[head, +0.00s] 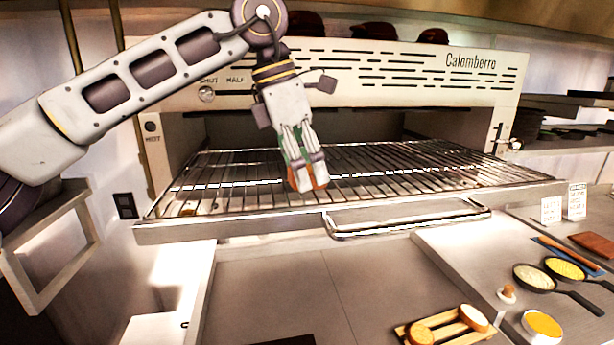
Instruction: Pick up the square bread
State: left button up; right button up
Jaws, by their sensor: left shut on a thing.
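My left gripper (307,178) reaches down from the upper left, over the wire rack of the grill oven. Its fingers are shut on an orange-brown piece, which I take to be the square bread (320,174). The fingers hide most of the bread, so its full outline does not show. It is at the fingertips, over the middle of the rack; I cannot tell if it touches the bars. My right gripper is not in view.
The oven (430,75) has a wire rack (420,165) with a front handle (410,220). At lower right are a wooden board (455,329) with round bread pieces, a yellow-filled bowl (541,325) and two pans (535,278).

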pick_arm(q)
jog(key=shift+r, duration=0.15)
jog(key=shift+r, duration=0.85)
notch_tip(320, 180, up, 16)
jog(key=p, duration=0.1)
